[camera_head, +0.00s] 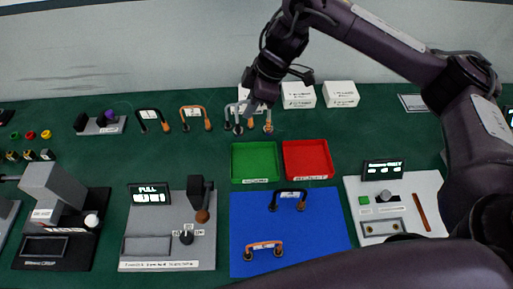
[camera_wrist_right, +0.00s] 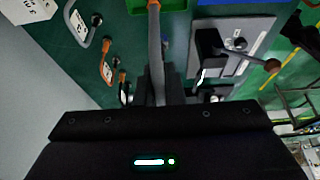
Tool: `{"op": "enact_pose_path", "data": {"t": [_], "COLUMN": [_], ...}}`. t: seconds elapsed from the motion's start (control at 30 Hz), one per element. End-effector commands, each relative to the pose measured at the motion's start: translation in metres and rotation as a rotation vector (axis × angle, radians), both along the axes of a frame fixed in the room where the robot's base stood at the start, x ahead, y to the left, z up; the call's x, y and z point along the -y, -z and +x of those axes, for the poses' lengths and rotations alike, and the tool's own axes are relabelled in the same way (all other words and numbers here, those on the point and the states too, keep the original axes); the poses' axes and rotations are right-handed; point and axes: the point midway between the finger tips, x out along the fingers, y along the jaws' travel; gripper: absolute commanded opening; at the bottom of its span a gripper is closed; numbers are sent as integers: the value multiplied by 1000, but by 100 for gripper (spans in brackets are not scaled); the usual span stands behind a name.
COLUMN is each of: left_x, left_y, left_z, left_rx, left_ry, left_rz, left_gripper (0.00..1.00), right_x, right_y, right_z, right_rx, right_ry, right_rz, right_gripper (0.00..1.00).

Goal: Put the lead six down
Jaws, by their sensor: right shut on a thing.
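My right gripper (camera_head: 256,104) is at the back of the green table. It is shut on a lead (camera_head: 268,127) whose orange end hangs below the fingers. In the right wrist view the held lead (camera_wrist_right: 155,45) is a grey strip with an orange tip, gripped between the fingers (camera_wrist_right: 157,90). Its number is not readable, so I cannot confirm that it is lead six. I cannot tell whether it touches the table. A grey lead (camera_head: 228,125) stands just left of it. An orange lead (camera_head: 195,107) and a black lead (camera_head: 150,113) stand further left.
White labelled boxes (camera_head: 298,95) stand close behind the gripper on the right. A green tray (camera_head: 234,165) and a red tray (camera_head: 330,165) lie in front. A blue mat (camera_head: 320,235) carries a black lead (camera_head: 290,192) and an orange lead (camera_head: 263,245). Devices flank the mat.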

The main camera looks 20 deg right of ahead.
Motion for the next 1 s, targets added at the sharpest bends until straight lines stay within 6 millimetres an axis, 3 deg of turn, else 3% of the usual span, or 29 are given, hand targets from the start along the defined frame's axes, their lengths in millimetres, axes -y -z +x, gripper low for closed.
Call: {"op": "enact_pose_path", "data": {"t": [0.1,0.4,0.63,0.9,1.0], "left_x": [-4,-2,5,5,5], "left_y": [6,17,15,9,9], "left_z": [-1,-2,-2,-1,-1], "left_rx": [-2,-4,-3,-2,0], "left_ry": [0,6,8,8,7], "left_rz": [6,2,-6,-6,-6], "left_gripper": [52,52,52,52,52], "right_x": [-1,0,0,1,1], "right_y": [33,100,119,154,158], "right_z": [-2,-1,0,0,0], "right_rx": [-7,-4,0,-1,1], "right_ry": [1,2,2,2,2], "right_rz": [3,3,0,-1,0], "right_gripper": [0,0,0,0,0]}}
